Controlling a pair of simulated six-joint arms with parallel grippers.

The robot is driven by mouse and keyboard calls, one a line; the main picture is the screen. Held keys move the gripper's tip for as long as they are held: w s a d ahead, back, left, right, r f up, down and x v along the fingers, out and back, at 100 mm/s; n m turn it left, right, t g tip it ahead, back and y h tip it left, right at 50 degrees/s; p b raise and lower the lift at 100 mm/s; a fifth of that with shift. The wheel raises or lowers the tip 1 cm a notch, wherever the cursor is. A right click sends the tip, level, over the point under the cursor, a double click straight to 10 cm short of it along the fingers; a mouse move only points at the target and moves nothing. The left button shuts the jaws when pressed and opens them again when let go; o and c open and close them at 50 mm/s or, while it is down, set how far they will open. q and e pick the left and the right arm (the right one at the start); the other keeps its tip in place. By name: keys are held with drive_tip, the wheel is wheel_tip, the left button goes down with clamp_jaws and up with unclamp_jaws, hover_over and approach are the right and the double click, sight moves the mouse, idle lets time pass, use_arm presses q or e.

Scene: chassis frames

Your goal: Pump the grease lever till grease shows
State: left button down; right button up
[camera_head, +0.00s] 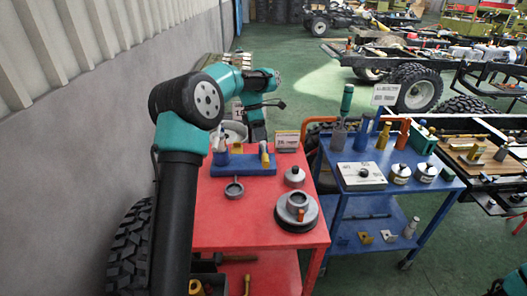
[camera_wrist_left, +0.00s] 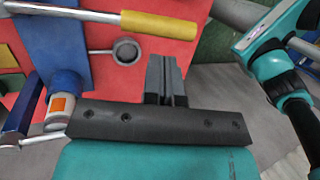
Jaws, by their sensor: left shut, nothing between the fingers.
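The lever has a yellow grip (camera_head: 265,153) and stands on a blue base (camera_head: 240,168) on the red cart. In the left wrist view the yellow grip (camera_wrist_left: 172,25) and its metal rod cross the top, with the blue base (camera_wrist_left: 60,45) at left. A white-and-blue cylinder with an orange label (camera_wrist_left: 60,103) stands beside it. My left gripper (camera_wrist_left: 166,65) is shut and empty, its fingertips apart from the yellow grip in the picture. My left wrist (camera_head: 256,125) hangs behind the blue base in the head view; its fingers are hidden there. I cannot make out any grease. My right gripper is not in view.
A small ring with a handle (camera_head: 234,188), a round grey flange part (camera_head: 297,211) and a lidded pot (camera_head: 295,176) sit on the red cart (camera_head: 225,232). A blue cart (camera_head: 352,190) with tools stands at right. A wall borders the left. The cart's front is mostly clear.

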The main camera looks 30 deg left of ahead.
sight(265, 157)
use_arm(q)
drive_tip(key=x, duration=0.6)
drive_tip(key=shift+f, duration=0.1)
drive_tip(key=shift+d, duration=0.1)
